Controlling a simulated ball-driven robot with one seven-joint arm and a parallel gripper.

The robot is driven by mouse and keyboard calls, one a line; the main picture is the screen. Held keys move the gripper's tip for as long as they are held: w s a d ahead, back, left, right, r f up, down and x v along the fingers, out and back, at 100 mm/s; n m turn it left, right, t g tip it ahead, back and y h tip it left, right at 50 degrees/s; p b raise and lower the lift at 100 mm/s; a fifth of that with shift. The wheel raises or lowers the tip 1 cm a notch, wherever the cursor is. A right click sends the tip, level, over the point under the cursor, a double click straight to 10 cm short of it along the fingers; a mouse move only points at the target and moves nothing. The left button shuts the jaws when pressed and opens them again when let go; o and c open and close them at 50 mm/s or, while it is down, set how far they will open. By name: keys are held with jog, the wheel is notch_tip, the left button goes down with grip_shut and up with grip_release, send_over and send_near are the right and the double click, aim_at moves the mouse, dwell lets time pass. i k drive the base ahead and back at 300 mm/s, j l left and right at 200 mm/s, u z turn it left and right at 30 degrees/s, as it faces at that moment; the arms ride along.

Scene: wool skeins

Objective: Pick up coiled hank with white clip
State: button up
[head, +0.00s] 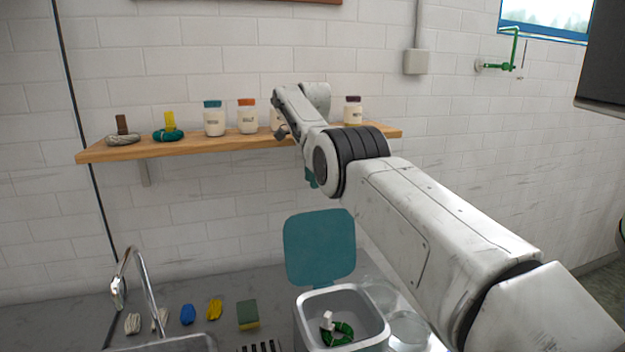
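A green coiled hank (343,336) lies inside a light grey square bin at the bottom middle of the head view. A white clip (327,321) stands up from its left side. My arm comes in from the lower right and reaches up over the area in front of the shelf. My gripper's fingers are not clearly seen at the far end of the arm, so their opening cannot be told. The far end of the arm is well above the bin and apart from the hank.
The bin (378,337) has a raised teal lid (319,247) behind it. A wooden shelf (195,150) holds several jars, a grey coil with brown clip (122,138) and a teal coil with yellow clip (169,134). A faucet (140,275), small bundles and a sponge (248,314) stand left.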

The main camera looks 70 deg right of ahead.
aim_at(327, 327)
jog(key=k+j, duration=0.8)
jog(key=j, duration=0.1)
